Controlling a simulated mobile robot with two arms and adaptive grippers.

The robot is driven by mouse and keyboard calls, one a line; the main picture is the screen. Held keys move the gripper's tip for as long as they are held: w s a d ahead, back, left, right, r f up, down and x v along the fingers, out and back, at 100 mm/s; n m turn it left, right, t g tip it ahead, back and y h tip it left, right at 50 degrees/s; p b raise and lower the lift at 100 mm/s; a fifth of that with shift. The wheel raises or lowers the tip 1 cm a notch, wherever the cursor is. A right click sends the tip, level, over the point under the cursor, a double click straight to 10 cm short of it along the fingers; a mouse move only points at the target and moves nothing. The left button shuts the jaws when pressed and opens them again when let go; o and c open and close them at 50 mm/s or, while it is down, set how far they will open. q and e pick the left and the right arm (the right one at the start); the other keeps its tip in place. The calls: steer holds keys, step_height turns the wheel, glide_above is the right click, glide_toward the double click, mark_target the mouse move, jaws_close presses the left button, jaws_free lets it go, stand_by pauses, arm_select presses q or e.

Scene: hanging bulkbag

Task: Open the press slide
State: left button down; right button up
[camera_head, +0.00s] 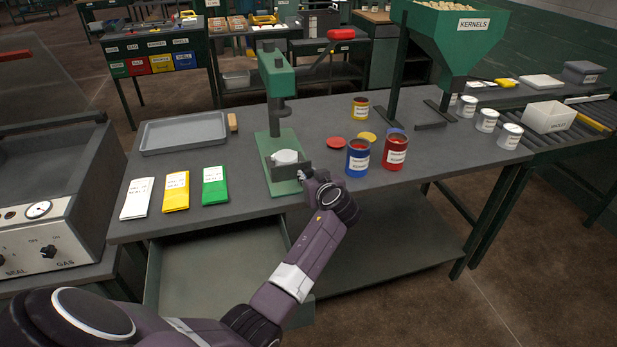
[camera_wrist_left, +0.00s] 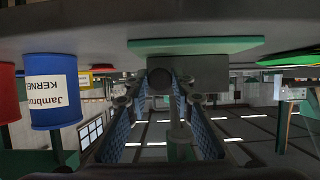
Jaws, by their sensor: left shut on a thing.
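The green press (camera_head: 275,100) stands on the table, with its post and ram upright. Its base carries a dark slide (camera_head: 270,166) with a white piece (camera_head: 286,157) on it. My left gripper (camera_head: 304,178) is at the front right of the slide, low over the base. In the left wrist view, which is upside down, my left gripper (camera_wrist_left: 162,84) is shut on a dark round knob (camera_wrist_left: 159,79) in front of the grey slide block (camera_wrist_left: 198,72). The green base plate (camera_wrist_left: 195,46) shows above it. My right gripper is not in view.
Blue (camera_head: 357,158) and red (camera_head: 396,152) cans stand close right of my left gripper. White, yellow and green bags (camera_head: 215,186) lie to the left, by a grey tray (camera_head: 184,133). An open drawer (camera_head: 205,270) sticks out below the table edge. A kernels hopper (camera_head: 452,40) stands behind right.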

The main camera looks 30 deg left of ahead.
arm_select(q)
steer(key=s+d, duration=0.6)
steer(key=d, duration=0.1)
steer(key=c, duration=2.1)
jaws_free()
steer(key=shift+w, duration=0.1)
steer(key=o, duration=0.4)
step_height(320, 180, up, 10)
steer(key=shift+r, duration=0.1)
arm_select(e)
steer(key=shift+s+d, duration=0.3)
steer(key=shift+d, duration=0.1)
